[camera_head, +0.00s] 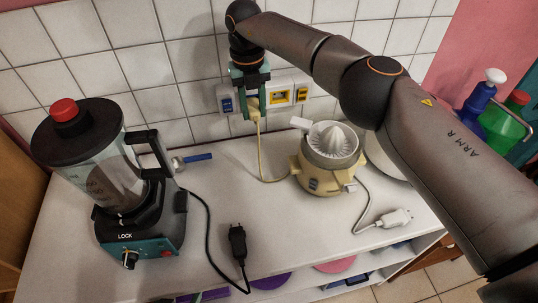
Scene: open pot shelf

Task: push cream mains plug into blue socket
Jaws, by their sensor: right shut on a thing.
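A cream mains plug (253,105) is held by my right gripper (251,112), which is shut on it and points down in front of the wall. Its cream cable (260,153) hangs to the counter and runs towards the juicer. A blue socket (227,104) sits on the wall just left of the gripper. A yellow socket (280,97) is just to its right. The gripper hides the wall between them, and I cannot tell whether the plug touches a socket. My left gripper is not in view.
A blender (110,175) stands at the left, its black plug (238,242) near the counter's front. A cream juicer (328,160) stands right of the cable. A white plug (394,218) lies near the front right. Blue and green bottles (505,115) are beyond my right arm. The counter's middle is mostly clear.

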